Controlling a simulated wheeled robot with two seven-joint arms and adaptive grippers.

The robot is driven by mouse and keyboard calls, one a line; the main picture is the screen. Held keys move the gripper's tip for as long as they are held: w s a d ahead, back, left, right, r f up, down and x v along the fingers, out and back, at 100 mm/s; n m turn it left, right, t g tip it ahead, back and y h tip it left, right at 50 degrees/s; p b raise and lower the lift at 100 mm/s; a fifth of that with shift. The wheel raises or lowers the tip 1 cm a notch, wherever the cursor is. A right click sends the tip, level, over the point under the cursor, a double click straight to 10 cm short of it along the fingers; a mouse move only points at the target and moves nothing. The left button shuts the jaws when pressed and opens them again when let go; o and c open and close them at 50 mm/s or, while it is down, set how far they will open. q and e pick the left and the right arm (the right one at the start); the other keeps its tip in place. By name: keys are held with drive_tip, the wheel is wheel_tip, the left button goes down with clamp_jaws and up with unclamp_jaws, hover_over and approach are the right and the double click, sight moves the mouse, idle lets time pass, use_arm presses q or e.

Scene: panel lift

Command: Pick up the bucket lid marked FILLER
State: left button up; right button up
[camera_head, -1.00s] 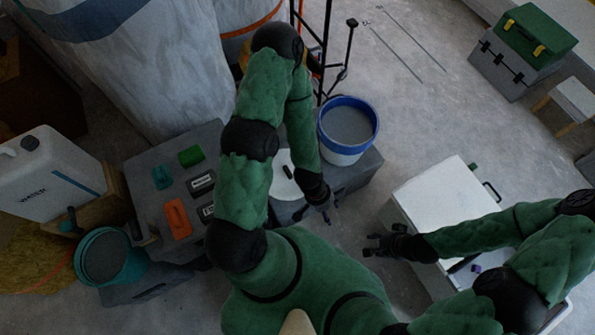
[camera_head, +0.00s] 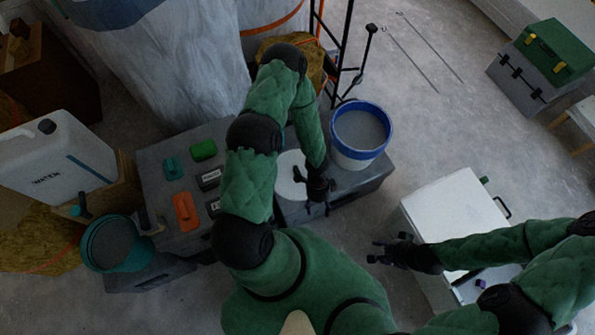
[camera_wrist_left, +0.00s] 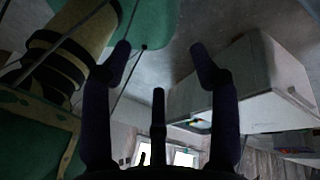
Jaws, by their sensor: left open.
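A pale round lid (camera_head: 288,178) lies on the grey box (camera_head: 358,182), to the left of the blue-rimmed bucket. A dark mark or handle shows near its right side. No lettering is readable, and my left arm covers part of it. My left gripper (camera_head: 317,207) is open and empty, just right of and in front of the lid in the head view. In the left wrist view its fingers (camera_wrist_left: 159,52) stand apart with no lid between them. My right gripper (camera_head: 376,251) is beside the white cabinet, its fingers apart and empty.
The bucket (camera_head: 361,133) with grey contents stands close to my left forearm. A grey toolbox top (camera_head: 156,190) with coloured tools is at left, near a teal bucket (camera_head: 108,246) and water container (camera_head: 50,160). A white cabinet (camera_head: 450,215) is at right. Floor between is clear.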

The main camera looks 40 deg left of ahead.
use_arm(q)
drive_tip(key=w+a+f+m+t+y, duration=0.1)
drive_tip(key=w+a+f+m+y, duration=0.25)
drive_tip(key=a+f+m, duration=0.35)
drive_tip(key=m+t+y, duration=0.3)
drive_tip(key=m, duration=0.1)
approach(296, 172)
drive_tip(key=x, duration=0.1)
drive_tip(key=b+x, duration=0.2)
drive_tip(key=shift+w+f+h, duration=0.25)
drive_tip(key=shift+w+f, duration=0.05)
drive_tip(key=shift+w, duration=0.05)
drive_tip(key=shift+s+a+b+x, duration=0.15)
drive_tip(key=shift+b+x, duration=0.45)
drive_tip(key=shift+x, duration=0.7)
drive_tip(key=shift+s+a+b+x, duration=0.15)
drive_tip(key=shift+b+x, duration=0.45)
drive_tip(key=shift+x, duration=0.75)
drive_tip(key=shift+d, duration=0.1)
clamp_jaws()
